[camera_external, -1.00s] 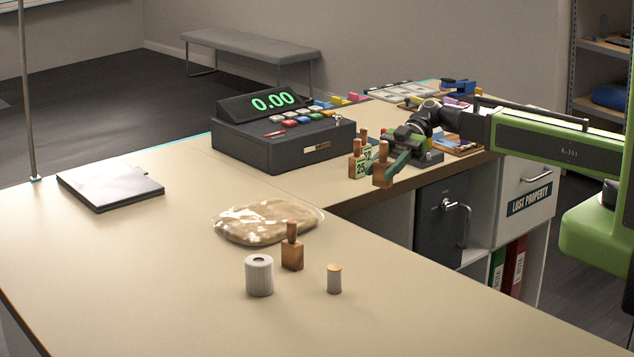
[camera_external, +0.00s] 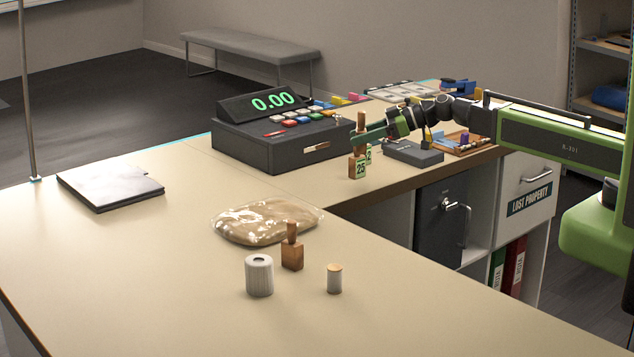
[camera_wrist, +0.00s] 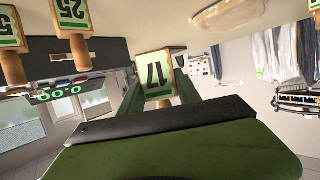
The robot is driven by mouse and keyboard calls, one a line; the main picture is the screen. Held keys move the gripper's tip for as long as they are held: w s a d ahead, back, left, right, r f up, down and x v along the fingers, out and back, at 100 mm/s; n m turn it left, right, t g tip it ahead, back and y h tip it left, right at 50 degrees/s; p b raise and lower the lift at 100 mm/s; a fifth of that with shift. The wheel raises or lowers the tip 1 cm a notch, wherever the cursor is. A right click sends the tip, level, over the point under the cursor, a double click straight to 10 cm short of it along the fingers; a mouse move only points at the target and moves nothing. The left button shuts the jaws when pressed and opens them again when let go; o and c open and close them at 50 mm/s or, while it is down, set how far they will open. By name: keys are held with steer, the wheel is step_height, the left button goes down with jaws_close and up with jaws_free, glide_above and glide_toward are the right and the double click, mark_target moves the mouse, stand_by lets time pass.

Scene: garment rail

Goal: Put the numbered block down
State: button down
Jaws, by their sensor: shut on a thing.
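My gripper (camera_external: 364,134) is shut on a wooden block with a handle and a green label reading 17 (camera_wrist: 155,70). In the external view the held block (camera_external: 360,119) shows as plain brown wood at the fingertips, its label not visible. It appears raised above the counter. In the wrist view my gripper (camera_wrist: 162,96) holds it by the handle, and the picture is upside down. A block labelled 25 (camera_external: 357,168) stands on the counter below the gripper; it also shows in the wrist view (camera_wrist: 73,16). Another labelled block (camera_external: 368,156) stands partly hidden behind it.
A dark cash register (camera_external: 270,145) stands left of the gripper. The counter's front (camera_external: 180,290) is largely bare.

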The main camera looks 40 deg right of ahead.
steer(key=w+d+m, duration=0.1)
steer(key=w+d, duration=0.1)
steer(key=d, duration=0.4)
steer(key=shift+t+h, duration=0.4)
steer(key=a+f+b, duration=0.2)
steer(key=a, duration=0.1)
steer(key=w+a+f+b, duration=0.1)
steer(key=a+f+b, duration=0.1)
steer(key=a, duration=0.2)
steer(key=w+a+f+b, duration=0.1)
steer(key=a+f+b, duration=0.2)
steer(key=a, duration=0.1)
steer(key=shift+a, duration=0.35)
step_height(320, 180, down, 4)
steer(key=b, duration=0.4)
steer(key=shift+f, duration=0.15)
steer(key=shift+r, duration=0.2)
steer(key=shift+f, duration=0.1)
steer(key=c, duration=0.9)
jaws_free()
